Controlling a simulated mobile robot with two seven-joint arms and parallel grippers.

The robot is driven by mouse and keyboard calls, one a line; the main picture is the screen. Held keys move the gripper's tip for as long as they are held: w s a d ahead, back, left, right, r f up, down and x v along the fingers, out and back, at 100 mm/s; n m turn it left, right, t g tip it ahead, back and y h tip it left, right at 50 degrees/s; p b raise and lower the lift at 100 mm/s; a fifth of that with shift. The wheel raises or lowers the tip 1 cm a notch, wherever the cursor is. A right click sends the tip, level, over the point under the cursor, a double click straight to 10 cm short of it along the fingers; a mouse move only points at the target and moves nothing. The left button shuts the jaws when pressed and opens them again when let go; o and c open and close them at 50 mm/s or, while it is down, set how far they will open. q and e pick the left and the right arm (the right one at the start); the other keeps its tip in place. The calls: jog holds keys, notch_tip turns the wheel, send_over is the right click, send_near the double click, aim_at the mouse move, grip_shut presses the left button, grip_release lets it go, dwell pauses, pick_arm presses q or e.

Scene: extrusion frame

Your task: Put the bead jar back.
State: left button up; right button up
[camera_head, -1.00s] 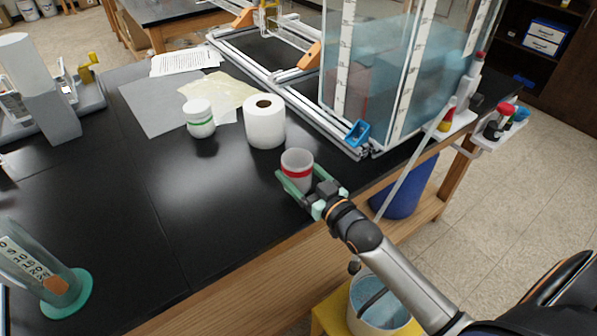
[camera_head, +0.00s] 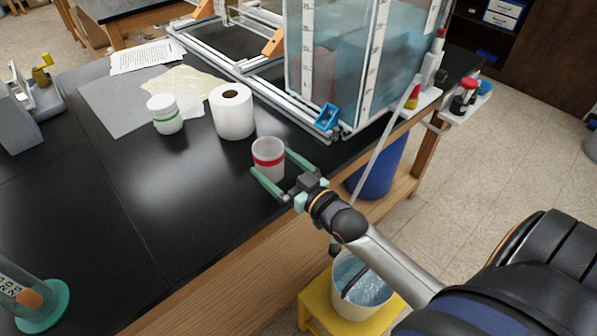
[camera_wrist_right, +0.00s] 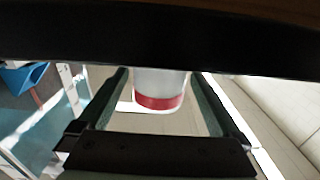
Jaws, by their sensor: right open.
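A translucent white jar with a red band (camera_head: 268,161) stands upright on the black bench top near its front edge. My right gripper (camera_head: 272,164) is open, with one green finger on either side of this jar. In the right wrist view the jar (camera_wrist_right: 158,85) shows between the two fingers, with a gap on each side; its upper part is cut off by a dark bar. A white jar with a green band (camera_head: 166,114) stands farther back to the left. I cannot tell from the pictures which jar holds beads. My left gripper is not in view.
A white paper roll (camera_head: 232,112) stands just behind the red-banded jar. A glass tank (camera_head: 345,60) on an extrusion frame (camera_head: 262,92) fills the back right. A bucket (camera_head: 362,283) sits on a yellow stool below.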

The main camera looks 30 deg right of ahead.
jog(key=s+d, duration=0.1)
jog(key=s, duration=0.9)
jog(key=s+a+f+g, duration=0.3)
jog(key=f, duration=0.4)
jog(key=s+a+f+g, duration=0.3)
jog(key=s+f, duration=0.1)
jog(key=f, duration=0.4)
jog(key=s+a+f+g, duration=0.2)
jog(key=s+a+f, duration=0.1)
jog(key=f, duration=0.4)
jog(key=shift+s+a+f+n+g, duration=0.3)
jog(key=shift+s+a+g, duration=0.1)
jog(key=shift+s, duration=0.3)
jog(key=shift+c, duration=0.3)
